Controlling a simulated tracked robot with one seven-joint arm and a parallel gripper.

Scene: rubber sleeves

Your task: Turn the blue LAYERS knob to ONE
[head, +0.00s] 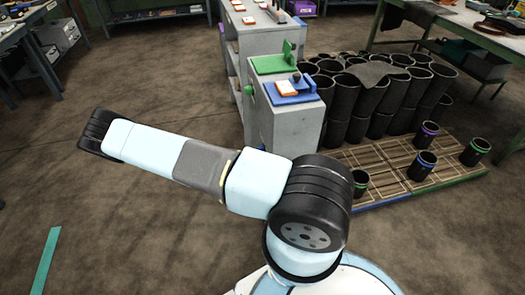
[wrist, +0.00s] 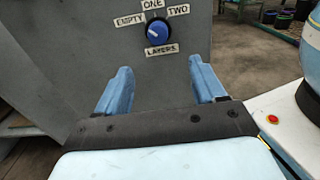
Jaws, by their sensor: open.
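In the wrist view, the blue LAYERS knob (wrist: 158,32) sits on an upright grey panel (wrist: 90,60). Its white pointer mark leans to the upper left, toward the EMPTY label (wrist: 129,20). The ONE label (wrist: 153,4) is above the knob, the TWO label (wrist: 178,9) is at its upper right and the LAYERS label (wrist: 162,49) is below it. My gripper (wrist: 161,80) is open and empty, its two blue fingers apart, below the knob in the picture and not touching it. The knob and gripper cannot be made out in the head view.
In the head view, a grey cabinet (head: 268,128) carries a green plate (head: 272,64) and a blue plate (head: 312,97). Black rubber sleeves (head: 365,97) stand behind a wooden pallet (head: 395,170) at the right. Open floor (head: 150,225) lies at the left, with a green strip (head: 45,262).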

